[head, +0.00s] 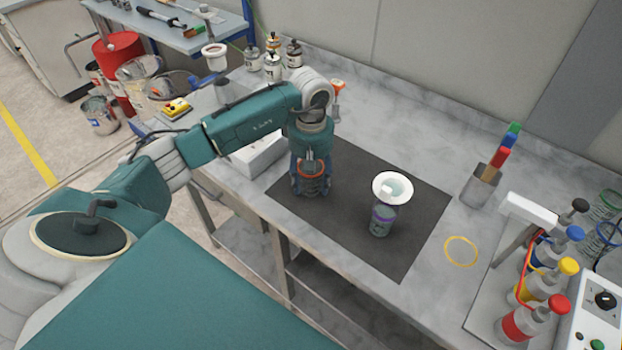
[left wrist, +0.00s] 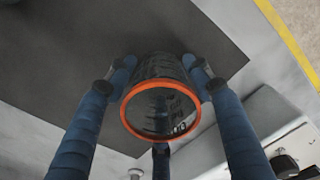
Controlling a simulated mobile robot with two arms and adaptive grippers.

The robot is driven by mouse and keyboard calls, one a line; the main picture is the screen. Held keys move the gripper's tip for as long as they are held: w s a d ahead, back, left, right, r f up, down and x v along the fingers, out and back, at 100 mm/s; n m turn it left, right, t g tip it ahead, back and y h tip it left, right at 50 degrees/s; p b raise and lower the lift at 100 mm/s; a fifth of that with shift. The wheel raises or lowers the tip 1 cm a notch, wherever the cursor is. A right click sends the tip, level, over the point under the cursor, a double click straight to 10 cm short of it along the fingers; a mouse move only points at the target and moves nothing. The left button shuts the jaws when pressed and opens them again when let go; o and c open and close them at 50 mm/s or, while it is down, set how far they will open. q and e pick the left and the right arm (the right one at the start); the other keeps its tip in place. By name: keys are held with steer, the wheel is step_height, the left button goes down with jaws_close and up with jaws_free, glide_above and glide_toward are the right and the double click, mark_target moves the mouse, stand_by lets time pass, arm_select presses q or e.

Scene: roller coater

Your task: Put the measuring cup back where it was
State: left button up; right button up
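The measuring cup (head: 312,184) is a clear, dark-looking cup with an orange rim, at the left part of the dark mat. In the left wrist view the cup (left wrist: 160,108) sits between my blue fingers, its open mouth facing the camera. My left gripper (head: 311,188) reaches down over it, with fingers against its sides; it also shows in the left wrist view (left wrist: 160,80). I cannot tell whether the cup's base touches the mat. My right gripper is not in view.
A clear cup (head: 381,220) with a white funnel (head: 392,187) stands on the dark mat (head: 400,262). A yellow ring (head: 461,251) marks bare worktop at right. Colour-capped bottles (head: 530,322) and a strip holder (head: 480,186) are further right. Bottles (head: 272,66) stand behind my arm.

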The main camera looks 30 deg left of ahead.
arm_select(q)
steer(key=shift+o, duration=0.4)
steer(key=shift+r, duration=0.1)
steer(key=shift+r+p, duration=0.2)
steer(key=shift+p, duration=0.15)
step_height(320, 180, up, 12)
steer(key=b, duration=0.4)
steer(key=shift+s+f, duration=0.1)
steer(key=shift+f, duration=0.1)
